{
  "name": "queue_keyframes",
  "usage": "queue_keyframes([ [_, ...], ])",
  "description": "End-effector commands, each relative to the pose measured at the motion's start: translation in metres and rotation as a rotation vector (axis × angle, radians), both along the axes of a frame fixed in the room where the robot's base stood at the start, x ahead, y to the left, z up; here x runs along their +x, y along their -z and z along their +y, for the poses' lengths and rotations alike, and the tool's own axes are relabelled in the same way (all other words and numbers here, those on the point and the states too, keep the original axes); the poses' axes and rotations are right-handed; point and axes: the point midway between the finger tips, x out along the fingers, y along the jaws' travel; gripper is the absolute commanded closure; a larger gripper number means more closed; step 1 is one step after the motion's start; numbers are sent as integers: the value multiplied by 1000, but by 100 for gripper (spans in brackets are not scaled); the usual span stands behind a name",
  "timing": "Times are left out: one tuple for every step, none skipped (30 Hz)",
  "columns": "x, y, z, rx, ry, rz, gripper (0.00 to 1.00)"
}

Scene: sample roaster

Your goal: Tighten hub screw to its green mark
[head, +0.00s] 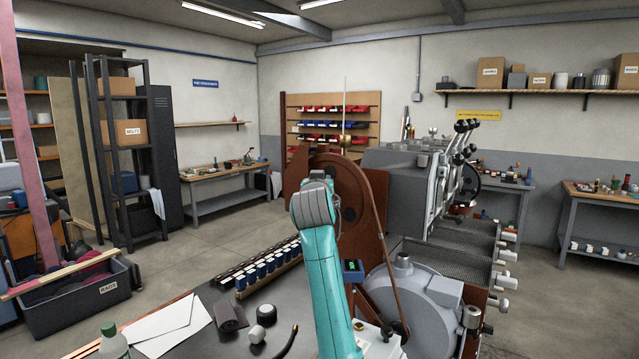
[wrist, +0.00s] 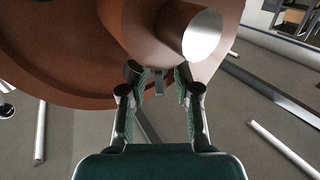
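The brown wheel (head: 347,190) stands upright ahead of my arm, with a belt running down from it. In the wrist view its brown face (wrist: 60,55) and hub (wrist: 150,25) fill the top, with a bright round shaft end (wrist: 203,36). A small grey piece (wrist: 158,82), perhaps the hub screw, shows below the hub. My gripper (wrist: 160,80) is open, its two fingertips on either side of this piece with gaps visible. I cannot tell how deep the fingertips reach. No green mark can be made out. In the head view my arm and wrist hide the fingers.
The grey roaster body (head: 395,185) with levers and mesh trays (head: 450,260) stands to the right. A rounded grey housing (head: 415,300) sits below the belt.

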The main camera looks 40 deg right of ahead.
Motion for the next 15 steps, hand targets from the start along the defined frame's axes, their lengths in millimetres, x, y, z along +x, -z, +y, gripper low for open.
queue_keyframes([
  [0,0,0,0,0,0,68],
  [0,0,0,0,0,0,73],
  [0,0,0,0,0,0,83],
  [0,0,0,0,0,0,91],
  [0,0,0,0,0,0,98],
  [0,0,0,0,0,0,100],
  [0,0,0,0,0,0,100],
  [0,0,0,0,0,0,100],
  [0,0,0,1,0,1,100],
  [0,0,0,1,0,1,100],
  [0,0,0,1,0,1,100],
  [0,0,0,1,1,1,100],
  [0,0,0,0,2,1,100],
  [0,0,0,0,4,1,100],
  [0,0,0,0,8,1,100],
])
